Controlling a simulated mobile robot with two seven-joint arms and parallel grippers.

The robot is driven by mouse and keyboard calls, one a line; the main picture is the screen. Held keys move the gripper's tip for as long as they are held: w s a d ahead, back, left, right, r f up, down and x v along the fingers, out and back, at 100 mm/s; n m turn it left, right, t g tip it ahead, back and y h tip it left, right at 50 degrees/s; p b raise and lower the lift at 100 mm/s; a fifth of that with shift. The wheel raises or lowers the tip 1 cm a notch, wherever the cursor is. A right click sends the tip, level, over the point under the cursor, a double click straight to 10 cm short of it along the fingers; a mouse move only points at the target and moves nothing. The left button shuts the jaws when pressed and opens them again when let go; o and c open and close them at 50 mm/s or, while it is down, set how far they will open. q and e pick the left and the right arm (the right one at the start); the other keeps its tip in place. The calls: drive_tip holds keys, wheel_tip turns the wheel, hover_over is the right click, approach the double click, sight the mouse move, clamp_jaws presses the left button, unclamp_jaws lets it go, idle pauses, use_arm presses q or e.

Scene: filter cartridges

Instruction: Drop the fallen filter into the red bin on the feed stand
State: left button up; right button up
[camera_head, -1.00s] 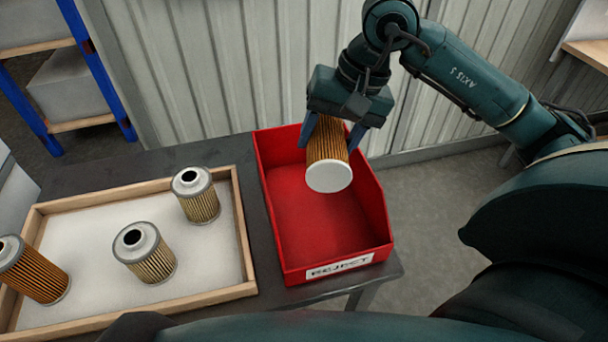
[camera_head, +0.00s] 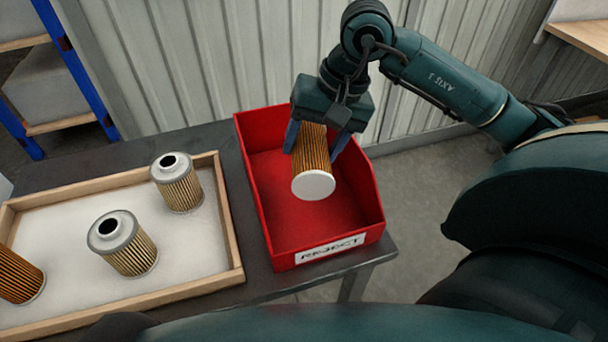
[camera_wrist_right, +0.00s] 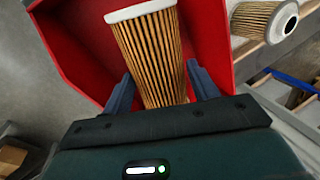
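The filter (camera_head: 314,152) has orange-brown pleats and a pale flat end face turned toward me. My right gripper (camera_head: 315,145) holds it between its two blue fingers, tilted, over the open red bin (camera_head: 257,210). I cannot tell how far above the bin floor it is. The bin has a REJECT label on its front wall. In the right wrist view, the filter (camera_wrist_right: 155,60) lies between the fingers of my right gripper (camera_wrist_right: 160,88), with the red bin wall (camera_wrist_right: 75,55) behind. The filter's far end is hidden by the gripper. My left gripper is out of view.
A wood-rimmed tray (camera_head: 232,215) left of the bin holds two metal-topped filters (camera_head: 178,185) (camera_head: 125,245) and an orange-pleated one (camera_head: 18,275) cut off at the left edge. All stand on a dark stand (camera_head: 375,252). A corrugated wall (camera_head: 210,60) rises behind.

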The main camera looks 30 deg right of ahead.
drive_tip(key=o, duration=0.4)
drive_tip(key=shift+o, duration=0.2)
drive_tip(key=shift+r, duration=0.1)
drive_tip(key=v, duration=1.3)
drive_tip(key=shift+r, duration=0.1)
